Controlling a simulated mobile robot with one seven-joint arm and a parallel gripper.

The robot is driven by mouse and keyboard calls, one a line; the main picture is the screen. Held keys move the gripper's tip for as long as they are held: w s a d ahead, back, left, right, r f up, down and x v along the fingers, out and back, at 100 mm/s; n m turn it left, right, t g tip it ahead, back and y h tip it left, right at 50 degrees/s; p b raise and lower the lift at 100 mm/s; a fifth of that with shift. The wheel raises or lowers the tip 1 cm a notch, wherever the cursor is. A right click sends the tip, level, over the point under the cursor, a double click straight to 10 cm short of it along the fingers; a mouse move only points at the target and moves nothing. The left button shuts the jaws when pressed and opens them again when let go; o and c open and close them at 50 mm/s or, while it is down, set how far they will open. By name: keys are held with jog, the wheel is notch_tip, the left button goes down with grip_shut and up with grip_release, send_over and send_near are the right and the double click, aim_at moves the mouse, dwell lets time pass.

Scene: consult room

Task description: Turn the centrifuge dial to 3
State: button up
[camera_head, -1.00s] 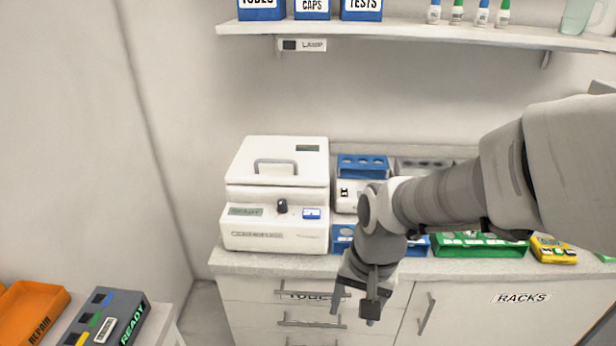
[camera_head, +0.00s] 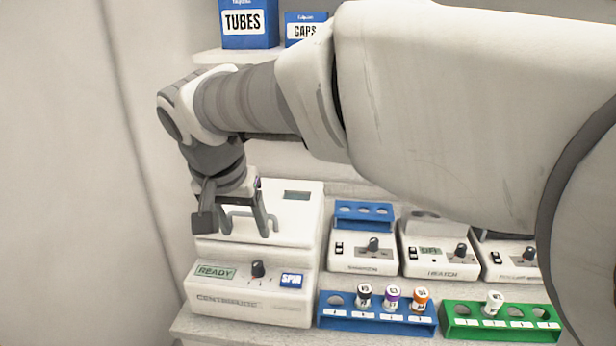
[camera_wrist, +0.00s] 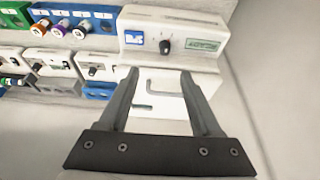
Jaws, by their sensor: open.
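The white centrifuge (camera_head: 250,303) stands at the left end of the counter. Its front panel has a small black dial (camera_head: 257,269), a green READY display (camera_head: 215,272) and a blue SPIN button (camera_head: 291,281). My gripper (camera_head: 246,230) is open and empty, above and behind the dial, in front of the lid with its grey handle (camera_head: 250,218). In the wrist view the dial (camera_wrist: 165,46) shows beyond the two spread fingers (camera_wrist: 157,85), apart from them. The dial's number marks are too small to read.
A blue rack (camera_head: 345,317) with several capped tubes and a green rack (camera_head: 478,328) with one tube stand right of the centrifuge. Small white devices (camera_head: 362,259) with knobs stand behind them. The wall is close on the left.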

aim_at(257, 264)
jog(key=x, duration=0.5)
jog(key=b+x, duration=0.1)
jog(key=x, duration=0.5)
jog(key=w+a+x, duration=0.1)
jog(key=x, duration=0.4)
jog(key=shift+w+f, duration=0.1)
jog(key=shift+w, duration=0.1)
grip_shut()
